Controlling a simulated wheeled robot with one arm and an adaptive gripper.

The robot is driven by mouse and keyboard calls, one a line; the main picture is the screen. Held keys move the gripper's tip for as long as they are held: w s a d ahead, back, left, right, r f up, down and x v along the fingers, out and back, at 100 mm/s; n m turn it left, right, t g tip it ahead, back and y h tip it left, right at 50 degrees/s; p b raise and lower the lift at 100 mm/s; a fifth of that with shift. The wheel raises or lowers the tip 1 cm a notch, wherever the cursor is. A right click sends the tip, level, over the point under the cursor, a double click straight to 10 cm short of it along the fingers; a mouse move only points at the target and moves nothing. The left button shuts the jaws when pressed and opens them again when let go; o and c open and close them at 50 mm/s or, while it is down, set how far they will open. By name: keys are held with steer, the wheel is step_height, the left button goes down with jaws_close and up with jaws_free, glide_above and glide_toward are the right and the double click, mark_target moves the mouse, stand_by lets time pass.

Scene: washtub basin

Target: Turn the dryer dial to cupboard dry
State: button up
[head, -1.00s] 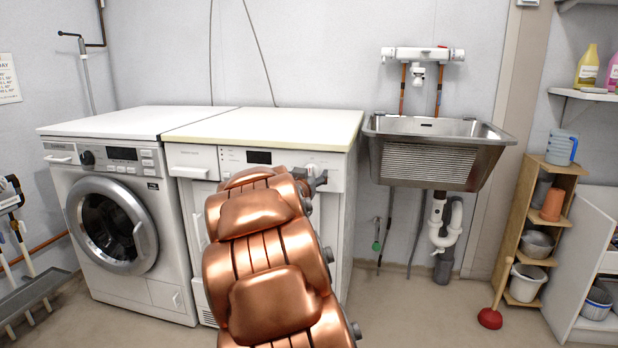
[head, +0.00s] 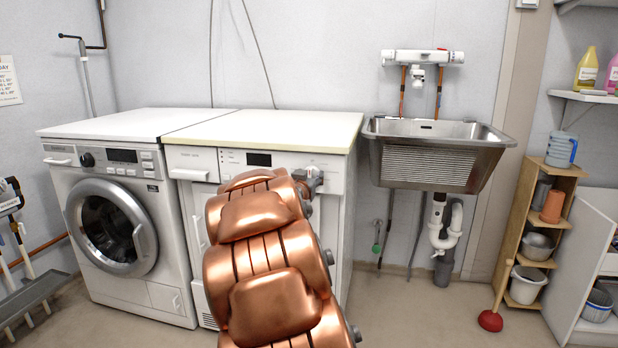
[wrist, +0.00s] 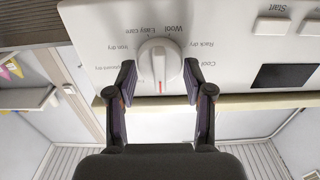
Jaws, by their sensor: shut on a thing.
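The dryer (head: 290,135) is the white machine under the cream-edged top, right of the washing machine in the head view. Its white round dial (wrist: 159,62) shows in the wrist view, which sees the panel upside down. A red mark on the dial points straight down in that picture. Labels such as Easy care, Wool, Iron dry and Rack dry ring the dial; a label ending in "dry" at the lower left is partly hidden by a finger. My gripper (wrist: 160,88) has one finger on each side of the dial and is shut on it. In the head view my copper arm hides much of the dryer front.
The washing machine (head: 115,205) stands close at the left. A steel basin (head: 430,150) hangs on the wall at the right, with pipes below. A wooden shelf (head: 535,240) and a red plunger (head: 490,320) are farther right. The floor before the basin is clear.

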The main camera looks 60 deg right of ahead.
steer(key=shift+m, duration=0.3)
steer(key=m+p, duration=0.1)
steer(key=m, duration=0.2)
steer(key=shift+r, duration=0.1)
steer(key=shift+s+d+f+m+b, duration=0.15)
steer(key=shift+m+b, duration=0.35)
steer(key=shift+m, duration=2.45)
steer(key=shift+s+f+m+b, duration=0.1)
steer(key=shift+m+b, duration=0.4)
steer(key=shift+m, duration=2.75)
steer(key=o, duration=1.1)
